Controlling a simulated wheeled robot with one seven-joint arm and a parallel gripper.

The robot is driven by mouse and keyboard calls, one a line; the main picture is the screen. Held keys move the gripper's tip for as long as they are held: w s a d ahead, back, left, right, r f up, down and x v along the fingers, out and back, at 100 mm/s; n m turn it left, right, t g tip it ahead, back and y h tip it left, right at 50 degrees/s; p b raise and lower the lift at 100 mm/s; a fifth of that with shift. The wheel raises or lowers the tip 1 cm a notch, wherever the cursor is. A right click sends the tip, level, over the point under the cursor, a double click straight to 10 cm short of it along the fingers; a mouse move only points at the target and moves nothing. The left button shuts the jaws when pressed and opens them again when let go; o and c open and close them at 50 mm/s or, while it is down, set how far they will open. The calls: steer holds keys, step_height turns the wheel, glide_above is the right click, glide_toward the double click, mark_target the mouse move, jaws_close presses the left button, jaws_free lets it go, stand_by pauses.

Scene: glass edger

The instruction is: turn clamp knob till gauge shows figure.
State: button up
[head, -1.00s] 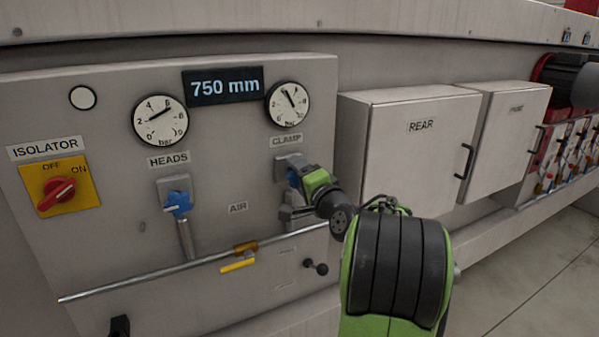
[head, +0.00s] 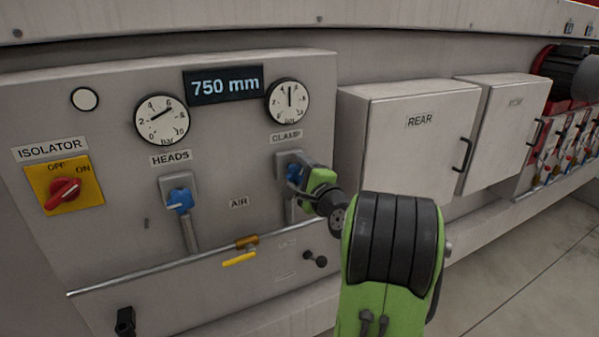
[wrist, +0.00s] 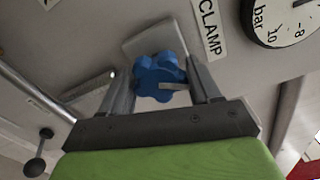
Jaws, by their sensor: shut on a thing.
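The blue clamp knob (wrist: 158,75) sits under the CLAMP label (wrist: 209,28) in the wrist view. My gripper (wrist: 163,90) has a finger on either side of it and is shut on it. In the head view my gripper (head: 308,184) covers most of the knob (head: 294,174). The clamp gauge (head: 288,101) is above, its needle pointing about straight up. In the wrist view only part of this gauge (wrist: 287,16) shows, and its needle cannot be read there.
Left of the clamp are the HEADS gauge (head: 162,120) and blue HEADS knob (head: 180,201). A pipe (head: 165,267) with a yellow lever (head: 239,259) runs below. The REAR cabinet (head: 400,150) juts out on the right. The display (head: 224,86) reads 750 mm.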

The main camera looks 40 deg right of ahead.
steer(key=shift+f, duration=0.1)
steer(key=o, duration=1)
steer(key=shift+c, duration=0.2)
steer(key=shift+s, duration=0.1)
steer(key=b+v, duration=0.4)
steer(key=v, duration=1.1)
steer(key=shift+s, duration=0.35)
steer(key=shift+a, duration=0.2)
